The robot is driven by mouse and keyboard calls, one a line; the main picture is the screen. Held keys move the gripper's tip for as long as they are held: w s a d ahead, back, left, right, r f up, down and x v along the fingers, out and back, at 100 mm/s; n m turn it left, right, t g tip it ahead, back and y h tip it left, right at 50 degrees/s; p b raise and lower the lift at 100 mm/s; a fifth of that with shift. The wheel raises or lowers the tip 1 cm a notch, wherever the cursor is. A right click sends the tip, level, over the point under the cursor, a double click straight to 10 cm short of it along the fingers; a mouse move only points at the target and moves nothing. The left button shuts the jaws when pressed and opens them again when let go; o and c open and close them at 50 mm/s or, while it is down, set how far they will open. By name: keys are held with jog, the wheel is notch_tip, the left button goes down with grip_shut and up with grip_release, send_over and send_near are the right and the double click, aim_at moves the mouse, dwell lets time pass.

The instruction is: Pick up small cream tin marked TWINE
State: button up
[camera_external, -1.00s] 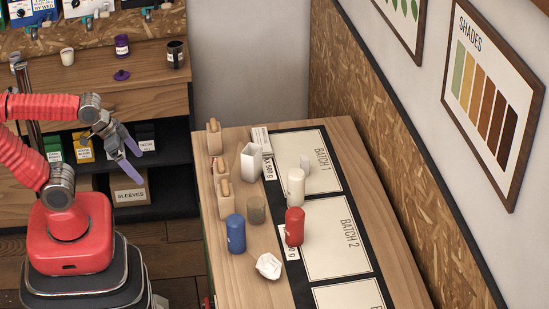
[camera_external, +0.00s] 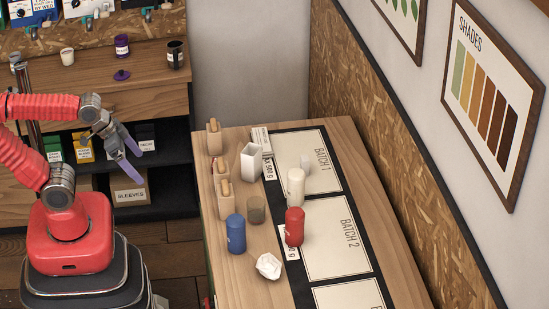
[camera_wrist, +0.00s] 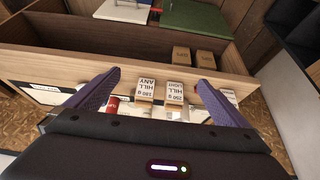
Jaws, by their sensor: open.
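No lettering reading TWINE can be made out in either view, so I cannot tell which thing is the tin. A small pale cup-shaped container (camera_external: 67,56) stands on the back counter in the external view; any mark on it is too small to read. My gripper (camera_external: 130,160) hangs in front of the dark shelves below that counter.
A wooden table (camera_external: 350,150) at right holds a blue canister (camera_external: 236,234), a red canister (camera_external: 295,227) and other items.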

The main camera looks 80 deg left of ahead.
jog(key=c, duration=0.8)
jog(key=shift+r, duration=0.1)
jog(key=shift+c, duration=0.2)
